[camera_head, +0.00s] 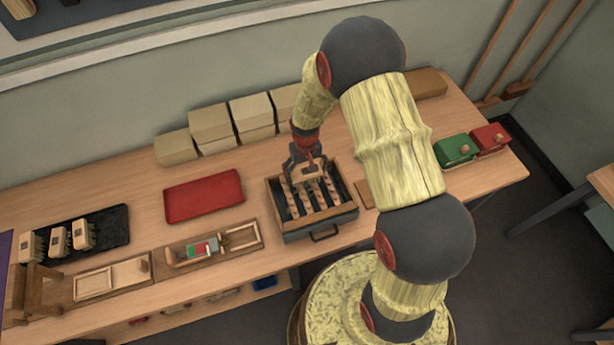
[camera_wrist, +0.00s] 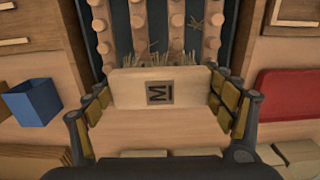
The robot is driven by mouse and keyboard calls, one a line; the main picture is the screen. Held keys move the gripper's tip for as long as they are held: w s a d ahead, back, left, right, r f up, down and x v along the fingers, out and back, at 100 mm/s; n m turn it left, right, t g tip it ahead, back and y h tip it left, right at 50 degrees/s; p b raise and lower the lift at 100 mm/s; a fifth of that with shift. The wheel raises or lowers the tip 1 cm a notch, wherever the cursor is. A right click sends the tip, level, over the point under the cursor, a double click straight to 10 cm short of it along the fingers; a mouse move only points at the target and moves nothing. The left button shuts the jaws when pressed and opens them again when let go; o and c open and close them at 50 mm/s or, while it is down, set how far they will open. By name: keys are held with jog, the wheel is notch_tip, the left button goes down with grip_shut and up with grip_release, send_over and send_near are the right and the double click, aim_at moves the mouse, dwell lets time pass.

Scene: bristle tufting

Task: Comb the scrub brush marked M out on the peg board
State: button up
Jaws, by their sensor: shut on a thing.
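My gripper (camera_wrist: 165,105) is shut on the scrub brush (camera_wrist: 125,88), a pale wooden block with a dark M label on its top, seen in the wrist view. Its bristles show at the block's far edge, over the peg board (camera_wrist: 182,30), which has rows of round wooden pegs on a dark bed. A few loose bristles lie among the pegs. In the head view, my gripper (camera_head: 303,168) is at the back part of the peg board's dark tray (camera_head: 318,232). Whether the bristles touch the pegs is hard to tell.
A red tray (camera_head: 203,195) lies left of the peg board. A black tray (camera_head: 115,222) with several brushes stands at the far left. Cardboard boxes (camera_head: 212,122) line the wall. Green (camera_head: 455,150) and red (camera_head: 490,138) boxes stand at the right.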

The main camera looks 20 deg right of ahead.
aim_at(309, 181)
jog(key=shift+s+p, duration=0.35)
jog(key=shift+s, duration=1.75)
jog(key=shift+s, duration=0.1)
jog(key=shift+w+f+b, duration=0.15)
jog(key=shift+w+b, duration=0.2)
jog(key=shift+w, duration=1.9)
jog(key=shift+r+p, duration=1.65)
jog(key=shift+r, duration=1.55)
